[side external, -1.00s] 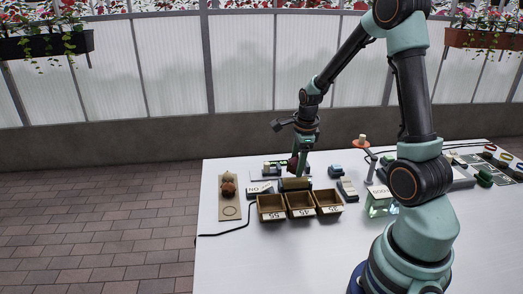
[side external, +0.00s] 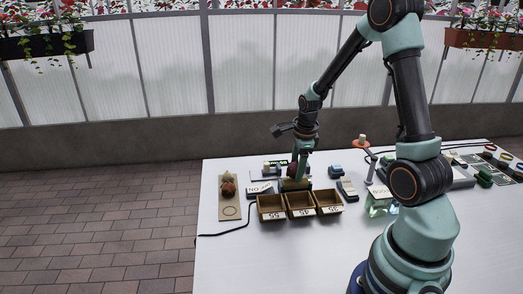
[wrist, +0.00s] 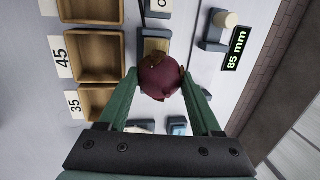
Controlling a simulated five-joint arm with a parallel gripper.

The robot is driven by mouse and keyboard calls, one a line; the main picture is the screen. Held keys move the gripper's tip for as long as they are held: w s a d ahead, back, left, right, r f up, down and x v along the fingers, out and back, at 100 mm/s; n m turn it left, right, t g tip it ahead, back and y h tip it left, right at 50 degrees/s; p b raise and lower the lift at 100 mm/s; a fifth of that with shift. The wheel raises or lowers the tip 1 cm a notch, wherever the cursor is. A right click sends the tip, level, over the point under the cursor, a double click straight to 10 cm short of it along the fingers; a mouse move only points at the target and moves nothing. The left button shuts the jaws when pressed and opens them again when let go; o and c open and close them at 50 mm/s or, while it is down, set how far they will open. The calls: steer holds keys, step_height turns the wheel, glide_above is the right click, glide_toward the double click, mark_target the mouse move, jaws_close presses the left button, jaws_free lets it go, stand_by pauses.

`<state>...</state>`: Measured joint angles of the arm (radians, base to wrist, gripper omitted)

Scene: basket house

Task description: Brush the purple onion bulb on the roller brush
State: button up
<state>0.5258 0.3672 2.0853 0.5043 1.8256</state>
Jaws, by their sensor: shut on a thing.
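The purple onion bulb (wrist: 160,78) is gripped between the two green fingers of my gripper (wrist: 158,82) in the wrist view. In the side view my gripper (side external: 297,174) points down behind the row of wooden bins, with the dark red bulb (side external: 293,169) partly hidden between its fingers.
Three labelled wooden bins (side external: 301,213) stand in front. A wooden board (side external: 229,210) with a drawn circle and brownish round things lies at left. A device with an 85 mm display (wrist: 234,48) stands behind the gripper. Small switch boxes flank the brush area. The front table is clear.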

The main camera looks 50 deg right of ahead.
steer(key=shift+f, duration=0.35)
stand_by(0.4)
steer(key=shift+w+a, duration=0.4)
steer(key=shift+w, duration=0.05)
stand_by(0.3)
steer(key=shift+s+d, duration=0.4)
steer(key=shift+s, duration=0.05)
stand_by(1.7)
steer(key=shift+w+a, duration=0.45)
stand_by(0.3)
steer(key=shift+s+d, duration=0.45)
stand_by(0.3)
steer(key=shift+r, duration=3.05)
